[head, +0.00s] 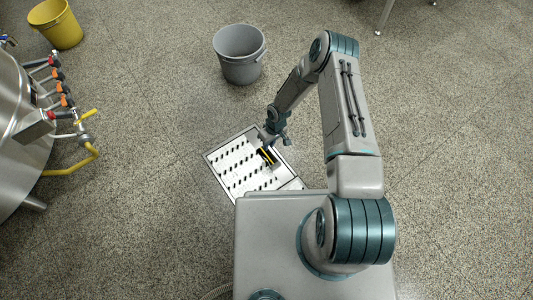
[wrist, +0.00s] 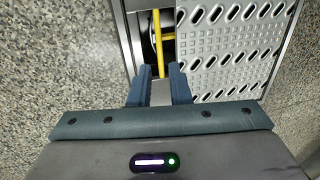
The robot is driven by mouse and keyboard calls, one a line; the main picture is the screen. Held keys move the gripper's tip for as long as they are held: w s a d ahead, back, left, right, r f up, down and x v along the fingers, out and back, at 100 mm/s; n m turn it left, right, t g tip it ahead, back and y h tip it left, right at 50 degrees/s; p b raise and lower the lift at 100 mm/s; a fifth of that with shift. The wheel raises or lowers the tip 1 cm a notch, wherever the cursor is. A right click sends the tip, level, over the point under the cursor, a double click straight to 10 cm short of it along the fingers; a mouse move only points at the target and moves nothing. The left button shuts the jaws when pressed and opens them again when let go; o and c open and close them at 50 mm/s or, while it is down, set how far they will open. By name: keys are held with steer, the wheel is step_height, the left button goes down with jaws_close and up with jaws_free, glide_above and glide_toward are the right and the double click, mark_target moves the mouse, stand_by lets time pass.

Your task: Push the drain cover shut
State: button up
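The drain cover (head: 238,168) is a pale slotted metal plate in a floor frame, left of my gripper in the head view. In the wrist view the cover (wrist: 222,50) lies to the right of my fingers. A dark gap (wrist: 148,38) shows between the cover's edge and the frame, with yellow bars in it; the gap also shows in the head view (head: 267,157). My gripper (wrist: 160,85) has its fingers apart over the near end of this gap. A grey strip shows between the fingers; I cannot tell whether they touch it or the cover.
A grey bucket (head: 240,55) stands behind the drain and a yellow bucket (head: 56,25) at the far left. A steel machine (head: 22,130) with a yellow pipe stands at the left. The speckled floor around the drain is otherwise clear.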

steer(key=f, duration=0.2)
steer(key=f+b, duration=0.1)
steer(key=a+f, duration=0.1)
steer(key=f, duration=0.1)
steer(key=shift+s+f+b, duration=0.3)
steer(key=shift+b, duration=0.1)
